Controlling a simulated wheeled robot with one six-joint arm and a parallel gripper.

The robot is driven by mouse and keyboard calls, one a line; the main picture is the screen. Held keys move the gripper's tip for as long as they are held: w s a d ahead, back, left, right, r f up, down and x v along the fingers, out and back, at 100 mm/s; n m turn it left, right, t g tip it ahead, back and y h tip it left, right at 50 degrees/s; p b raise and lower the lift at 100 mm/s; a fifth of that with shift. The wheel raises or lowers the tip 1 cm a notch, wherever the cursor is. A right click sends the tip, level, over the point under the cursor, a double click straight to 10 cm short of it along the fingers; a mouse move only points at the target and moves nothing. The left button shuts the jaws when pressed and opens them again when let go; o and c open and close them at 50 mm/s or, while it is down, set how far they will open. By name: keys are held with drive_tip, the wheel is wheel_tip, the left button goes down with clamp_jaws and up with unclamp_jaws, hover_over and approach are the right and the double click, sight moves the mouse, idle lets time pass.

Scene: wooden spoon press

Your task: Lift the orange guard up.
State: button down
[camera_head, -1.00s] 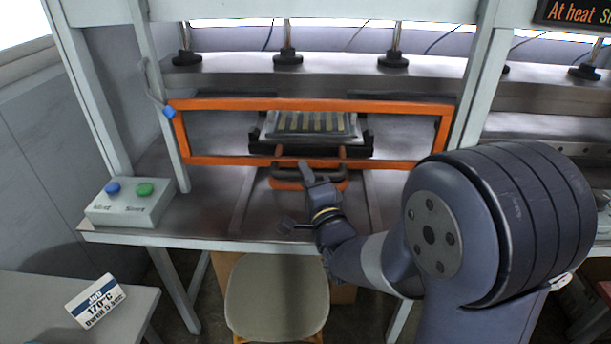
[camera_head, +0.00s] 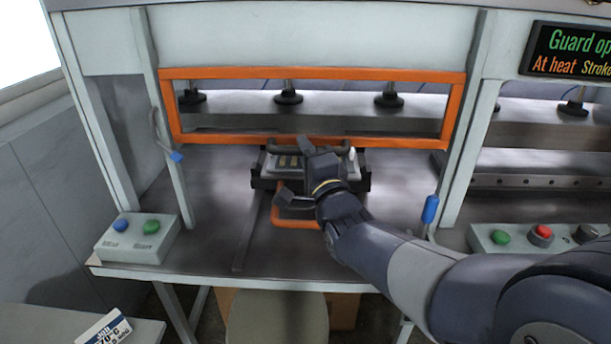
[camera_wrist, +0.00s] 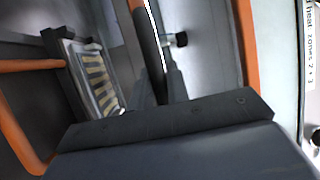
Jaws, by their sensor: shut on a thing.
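The orange guard (camera_head: 312,73) is a rectangular frame across the press opening, standing raised, with its lower bar above the tray. My gripper (camera_head: 318,148) is at the middle of that lower bar, shut on the guard's dark handle (camera_head: 346,151). In the wrist view the handle (camera_wrist: 150,50) runs up from between my fingers, which are partly hidden. Orange guard bar (camera_wrist: 246,50) shows to its right. The loaded tray (camera_head: 262,182) sits below and behind my gripper, with its orange loop handle (camera_head: 293,224) toward the front.
A box with blue and green buttons (camera_head: 138,238) stands at the left front. A panel with green and red buttons (camera_head: 540,236) is at the right. A lit display (camera_head: 570,52) begins "Guard op". Uprights flank the opening. A stool (camera_head: 278,318) stands below.

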drive_tip(key=p, duration=0.3)
approach(296, 87)
drive_tip(key=x, duration=0.4)
drive_tip(key=shift+w+a+r, duration=0.1)
drive_tip(key=shift+w+r, duration=0.05)
drive_tip(key=shift+w, duration=0.1)
drive_tip(key=c, duration=1.4)
unclamp_jaws()
drive_tip(key=shift+o, duration=0.2)
drive_tip(key=b+v, duration=0.1)
drive_tip(key=v, duration=0.9)
drive_tip(key=shift+s, duration=0.35)
